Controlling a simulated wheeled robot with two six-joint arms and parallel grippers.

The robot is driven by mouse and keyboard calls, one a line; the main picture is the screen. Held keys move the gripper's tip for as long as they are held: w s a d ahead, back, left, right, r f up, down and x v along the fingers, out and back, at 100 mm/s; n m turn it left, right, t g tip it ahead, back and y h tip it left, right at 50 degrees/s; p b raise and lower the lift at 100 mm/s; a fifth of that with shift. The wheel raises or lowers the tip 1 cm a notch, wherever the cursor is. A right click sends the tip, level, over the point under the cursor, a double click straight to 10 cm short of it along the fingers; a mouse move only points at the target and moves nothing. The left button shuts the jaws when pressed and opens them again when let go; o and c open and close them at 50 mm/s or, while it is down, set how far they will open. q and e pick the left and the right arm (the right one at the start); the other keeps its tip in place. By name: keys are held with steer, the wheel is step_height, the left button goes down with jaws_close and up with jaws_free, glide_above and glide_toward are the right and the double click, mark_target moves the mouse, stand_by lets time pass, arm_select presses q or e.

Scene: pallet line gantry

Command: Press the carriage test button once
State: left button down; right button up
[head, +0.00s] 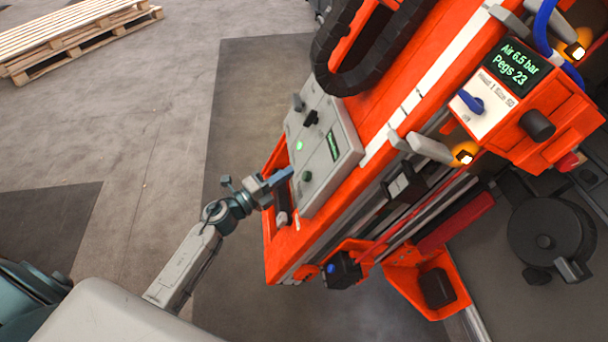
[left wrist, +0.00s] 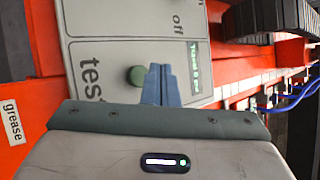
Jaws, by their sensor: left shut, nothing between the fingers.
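The carriage test button is a round green knob (head: 307,176) on a pale grey control panel (head: 326,184) fixed to the orange carriage. In the left wrist view the button (left wrist: 136,76) sits by the printed word "test". My left gripper (head: 286,175) is shut, with nothing between its blue fingers. In the left wrist view the fingers (left wrist: 162,82) lie just right of the button and over the panel. I cannot tell whether they touch the panel. My right gripper is not in view.
The panel also has a black switch (head: 311,118), a lit green lamp (head: 299,146) and a small display (head: 333,146). An orange box (head: 520,100) reads "Air 6.5 bar, Pegs 23". A wooden pallet (head: 75,38) lies at upper left. Floor left of the carriage is clear.

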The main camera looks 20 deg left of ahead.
arm_select(q)
steer(key=s+a+r, duration=0.1)
steer(key=a, duration=0.1)
steer(key=shift+s+a+r, duration=0.35)
stand_by(0.7)
